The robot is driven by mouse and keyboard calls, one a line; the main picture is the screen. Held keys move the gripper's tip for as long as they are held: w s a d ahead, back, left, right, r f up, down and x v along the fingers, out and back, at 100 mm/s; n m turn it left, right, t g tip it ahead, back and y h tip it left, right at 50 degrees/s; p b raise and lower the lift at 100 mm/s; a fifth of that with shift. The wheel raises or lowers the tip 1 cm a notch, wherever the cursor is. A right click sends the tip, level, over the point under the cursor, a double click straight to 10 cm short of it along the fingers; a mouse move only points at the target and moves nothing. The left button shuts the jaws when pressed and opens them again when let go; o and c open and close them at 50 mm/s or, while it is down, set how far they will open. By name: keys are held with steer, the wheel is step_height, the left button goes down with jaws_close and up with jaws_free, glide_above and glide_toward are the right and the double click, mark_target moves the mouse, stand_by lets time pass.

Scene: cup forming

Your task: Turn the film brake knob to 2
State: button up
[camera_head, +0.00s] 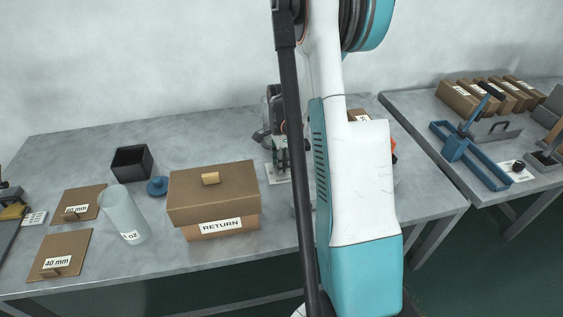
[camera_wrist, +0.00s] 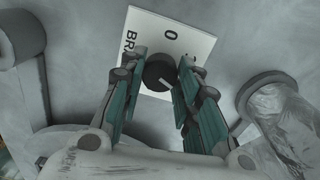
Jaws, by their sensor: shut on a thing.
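In the wrist view, a round black knob (camera_wrist: 158,72) stands on a white plate (camera_wrist: 195,40). The plate shows a "0" and the letters "BRA", with the rest of the word hidden by a finger. My gripper (camera_wrist: 162,68) has its green-sided fingers on either side of the knob and is shut on it. A small pale mark shows at the knob's lower edge; I cannot tell which number it points to. The "2" is not visible.
A grey roller-like part (camera_wrist: 18,38) and a clear wrapped roll (camera_wrist: 285,110) flank the gripper in the wrist view. In the head view, a "RETURN" box (camera_head: 212,190), a clear cup sleeve (camera_head: 124,215) and a black bin (camera_head: 132,162) stand left of my arm.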

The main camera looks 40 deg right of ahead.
steer(key=shift+m, duration=0.7)
steer(key=o, duration=1.1)
steer(key=shift+r, duration=0.1)
step_height(320, 180, up, 12)
steer(key=shift+w+d+f, duration=0.1)
